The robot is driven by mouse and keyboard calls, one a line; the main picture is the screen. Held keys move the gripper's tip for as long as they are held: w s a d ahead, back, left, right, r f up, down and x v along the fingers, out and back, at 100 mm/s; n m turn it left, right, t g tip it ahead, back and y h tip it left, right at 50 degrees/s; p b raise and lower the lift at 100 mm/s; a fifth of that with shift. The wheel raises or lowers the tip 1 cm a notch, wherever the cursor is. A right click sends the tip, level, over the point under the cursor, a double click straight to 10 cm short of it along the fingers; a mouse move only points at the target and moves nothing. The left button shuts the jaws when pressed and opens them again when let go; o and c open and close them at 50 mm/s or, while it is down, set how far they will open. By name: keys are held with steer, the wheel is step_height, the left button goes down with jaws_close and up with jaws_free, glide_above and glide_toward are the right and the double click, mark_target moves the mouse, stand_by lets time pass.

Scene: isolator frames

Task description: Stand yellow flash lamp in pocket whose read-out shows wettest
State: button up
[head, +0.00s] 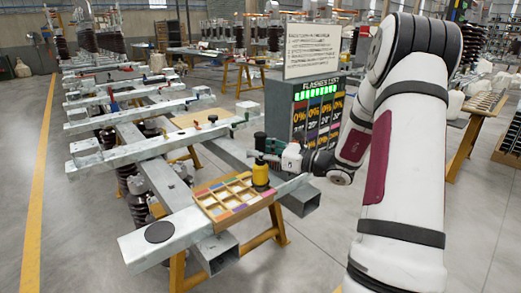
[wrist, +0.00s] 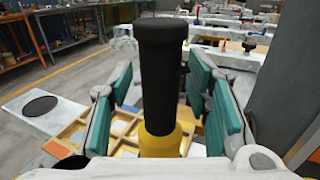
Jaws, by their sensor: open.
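The yellow flash lamp (head: 260,173) stands upright, with a yellow lower body and a black upper part, at the right end of the tray on the beam. In the wrist view the lamp (wrist: 158,75) rises between the teal pads. My gripper (head: 265,145) is open around its black part, with a gap visible at the left pad; contact at the right is unclear. The wooden pocket tray (head: 222,215) has several pockets and coloured edge strips; it also shows in the wrist view (wrist: 68,140), partly hidden. The read-out cabinet (head: 300,90) shows percentages on coloured columns, too small to read surely; my arm hides part.
A white sign (head: 312,50) with writing stands above the cabinet. A black disc (head: 160,232) lies on the grey beam left of the tray. Long beams with small clamps (head: 150,125) stretch behind. Grey floor is clear at the left and front.

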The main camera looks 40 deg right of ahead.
steer(key=p+v, duration=0.2)
steer(key=v, duration=1)
steer(key=a+r+n+g+y, duration=0.2)
steer(key=a+r+n+g, duration=0.15)
steer(key=a, duration=0.45)
steer(key=a+r+n+g+y, duration=0.25)
steer(key=a+n+g, duration=0.2)
steer(key=a, duration=0.45)
steer(key=s+a+n+g+h, duration=0.1)
steer(key=s+a+n+g, duration=0.6)
steer(key=a, duration=0.5)
steer(key=s+a+n+g+h, duration=0.2)
steer(key=s+a+n+h, duration=0.2)
steer(key=s+n, duration=0.55)
steer(key=s+d+n+t+h, duration=0.1)
steer(key=s+d+n+h, duration=0.3)
steer(key=s, duration=0.6)
steer(key=shift+s+f+n+t+h, duration=0.2)
steer(key=shift+s+n+t+h, duration=0.15)
steer(key=shift+n+h, duration=1)
